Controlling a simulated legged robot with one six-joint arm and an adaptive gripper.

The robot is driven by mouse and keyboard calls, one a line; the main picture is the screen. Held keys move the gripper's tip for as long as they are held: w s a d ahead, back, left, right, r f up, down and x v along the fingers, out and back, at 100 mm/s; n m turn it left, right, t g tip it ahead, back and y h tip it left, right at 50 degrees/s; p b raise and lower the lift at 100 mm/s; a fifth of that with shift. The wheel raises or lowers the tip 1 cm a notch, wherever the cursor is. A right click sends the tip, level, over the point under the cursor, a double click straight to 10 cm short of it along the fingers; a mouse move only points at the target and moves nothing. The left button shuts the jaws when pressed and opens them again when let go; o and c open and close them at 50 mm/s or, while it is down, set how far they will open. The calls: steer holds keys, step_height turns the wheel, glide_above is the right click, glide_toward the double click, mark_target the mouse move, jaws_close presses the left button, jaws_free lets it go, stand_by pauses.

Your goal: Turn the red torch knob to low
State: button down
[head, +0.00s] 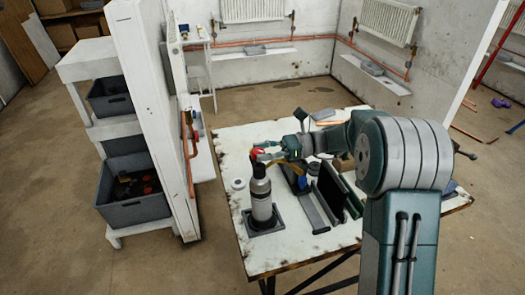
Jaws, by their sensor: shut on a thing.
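The red torch knob (257,153) sits near the top of a grey gas torch bottle (261,198) with a black collar. The bottle stands upright in a dark square holder (259,228) on the white table. My gripper (262,156) reaches in from the right and is shut on the red knob. The fingers partly cover the knob, and the knob's setting is too small to read.
The worn white table (301,247) also carries a white roll (238,184), a dark upright panel (329,192) and other tools right of the bottle. A white partition (160,120) and shelves with grey bins (132,200) stand left. Radiators hang on the back walls.

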mark_target(262, 150)
steer(key=shift+f+n+g+h, duration=0.1)
steer(key=shift+n+g+h, duration=0.4)
steer(key=shift+n+g, duration=0.65)
steer(key=shift+g, duration=0.55)
steer(key=shift+c, duration=1.5)
jaws_free()
steer(key=shift+a, duration=0.1)
steer(key=shift+r, duration=0.2)
step_height(262, 150, up, 10)
steer(key=shift+f, duration=0.2)
